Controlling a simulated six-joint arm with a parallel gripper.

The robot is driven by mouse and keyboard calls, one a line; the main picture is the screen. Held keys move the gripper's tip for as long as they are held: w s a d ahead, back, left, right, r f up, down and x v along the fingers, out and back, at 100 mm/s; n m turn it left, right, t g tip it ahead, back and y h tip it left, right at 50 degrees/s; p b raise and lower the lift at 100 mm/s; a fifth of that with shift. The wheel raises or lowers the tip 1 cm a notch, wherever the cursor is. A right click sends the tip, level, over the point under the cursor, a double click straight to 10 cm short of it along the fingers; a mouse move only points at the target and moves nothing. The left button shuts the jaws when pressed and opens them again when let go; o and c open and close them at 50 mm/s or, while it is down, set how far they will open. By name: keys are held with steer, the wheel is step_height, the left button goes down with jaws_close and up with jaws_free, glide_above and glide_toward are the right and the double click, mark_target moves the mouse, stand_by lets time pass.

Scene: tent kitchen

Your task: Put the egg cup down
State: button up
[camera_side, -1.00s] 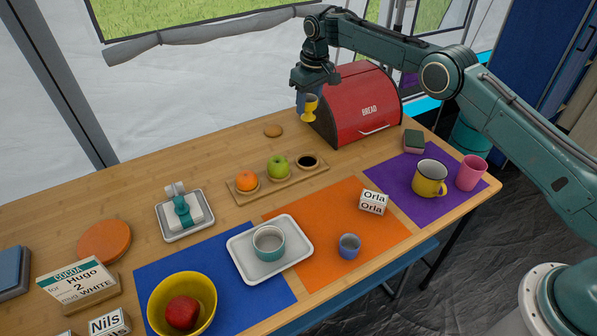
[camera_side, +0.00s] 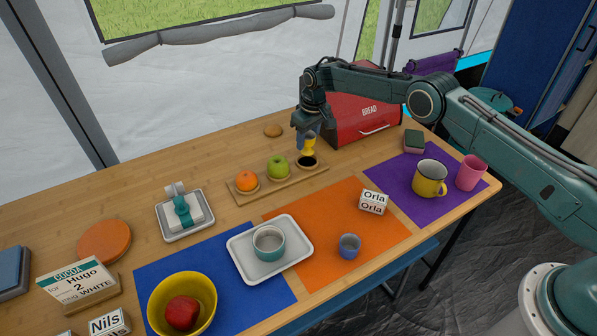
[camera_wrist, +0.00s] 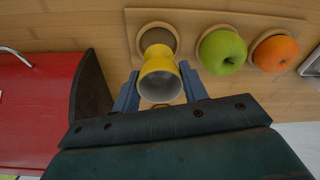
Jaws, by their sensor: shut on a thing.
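The yellow egg cup (camera_side: 308,146) is between the fingers of my gripper (camera_side: 306,136), which is shut on it. In the side view it is just above the empty right-hand recess of the wooden board (camera_side: 239,197). In the wrist view the egg cup (camera_wrist: 159,77) shows its pale inside between the two blue fingers of my gripper (camera_wrist: 160,92). The round recess (camera_wrist: 158,39) lies beyond it, partly hidden by the cup. Whether the cup's foot touches the board cannot be told.
A green apple (camera_side: 278,167) and an orange (camera_side: 246,181) sit in the board's other recesses. The red bread bin (camera_side: 362,105) stands close on the right. The orange mat (camera_side: 335,215) is in front.

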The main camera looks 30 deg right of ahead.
mark_target(308, 148)
steer(key=shift+f, duration=2.05)
steer(key=shift+f, duration=0.1)
steer(key=o, duration=1)
steer(key=shift+s+d+r, duration=0.1)
steer(key=shift+s+r, duration=0.15)
steer(key=shift+r, duration=1.75)
steer(key=shift+s+d+r, duration=0.1)
steer(key=shift+s+r, duration=0.1)
steer(key=shift+r, duration=1.85)
steer(key=shift+s+r, duration=0.25)
steer(key=shift+r, duration=1.75)
